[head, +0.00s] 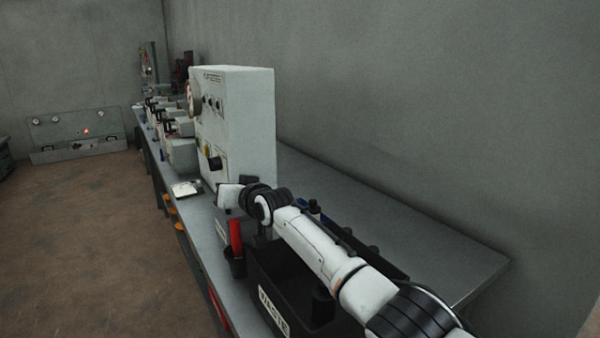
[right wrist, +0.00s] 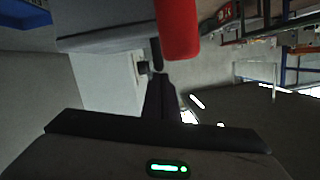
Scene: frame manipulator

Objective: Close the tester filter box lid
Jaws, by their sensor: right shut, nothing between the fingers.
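A tall white tester cabinet (head: 236,125) with dials, knobs and a dark knob low on its front stands on the bench. I cannot make out a filter box lid on it, or whether one is open. My right arm comes in from the lower right, and its wrist end hangs above the bench in front of the cabinet's lower corner. In the head view its fingers are not clear. In the right wrist view my right gripper (right wrist: 158,82) has its dark fingers together, with nothing between them. My left gripper is not in view.
A red-handled item (head: 236,235) stands in a dark cup below my right wrist; a red cylinder (right wrist: 178,28) shows close to the fingers. A black WASTE bin (head: 262,275) lies under my forearm. A small flat tray (head: 186,188) sits left of the cabinet. The bench's right end (head: 455,255) is clear.

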